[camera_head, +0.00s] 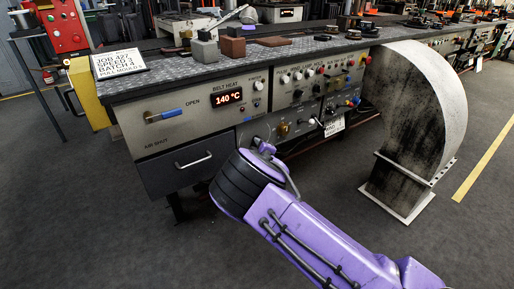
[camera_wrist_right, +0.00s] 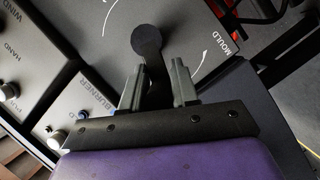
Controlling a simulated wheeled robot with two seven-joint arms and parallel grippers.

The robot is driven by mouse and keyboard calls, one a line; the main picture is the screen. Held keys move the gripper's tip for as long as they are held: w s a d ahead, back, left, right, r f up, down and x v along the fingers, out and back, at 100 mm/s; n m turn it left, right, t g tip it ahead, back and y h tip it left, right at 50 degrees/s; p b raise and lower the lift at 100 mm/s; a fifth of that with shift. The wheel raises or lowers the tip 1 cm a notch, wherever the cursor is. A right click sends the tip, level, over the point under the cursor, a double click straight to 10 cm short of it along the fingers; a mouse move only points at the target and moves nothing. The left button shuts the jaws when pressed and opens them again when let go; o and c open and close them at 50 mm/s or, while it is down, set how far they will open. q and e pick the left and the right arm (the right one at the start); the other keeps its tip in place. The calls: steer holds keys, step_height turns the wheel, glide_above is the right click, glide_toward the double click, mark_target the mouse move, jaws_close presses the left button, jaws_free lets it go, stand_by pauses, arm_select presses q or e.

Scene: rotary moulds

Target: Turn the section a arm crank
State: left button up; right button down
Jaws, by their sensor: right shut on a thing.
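The dark arm crank (camera_wrist_right: 148,42) shows in the right wrist view, with its round hub up and its lever running down between my fingers. The panel behind it has white curved arrows and the word MOULD at the right. My right gripper (camera_wrist_right: 158,88) is shut on the crank's lever, one grey finger on each side. The lever's far end is hidden by the gripper body. In the head view my right wrist is at the front of the bench and hides the crank and the fingers. My left gripper is not in view.
The bench front holds a 140 °C belt heat display (camera_head: 227,98), a blue-handled lever (camera_head: 164,116) and a drawer (camera_head: 190,163). A big curved grey duct (camera_head: 432,110) stands right of my arm. Blocks (camera_head: 232,47) lie on the bench top. Dark floor is free in front.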

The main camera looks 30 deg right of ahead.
steer(key=shift+s+a+f, duration=0.1)
steer(key=shift+s+f, duration=0.1)
steer(key=shift+f, duration=0.35)
steer(key=c, duration=1)
jaws_free()
steer(key=shift+o, duration=0.2)
steer(key=shift+r, duration=0.15)
steer(key=shift+w+r, duration=0.1)
steer(key=shift+r, duration=0.1)
steer(key=p+v, duration=0.8)
steer(key=v, duration=0.2)
steer(key=shift+s, duration=0.25)
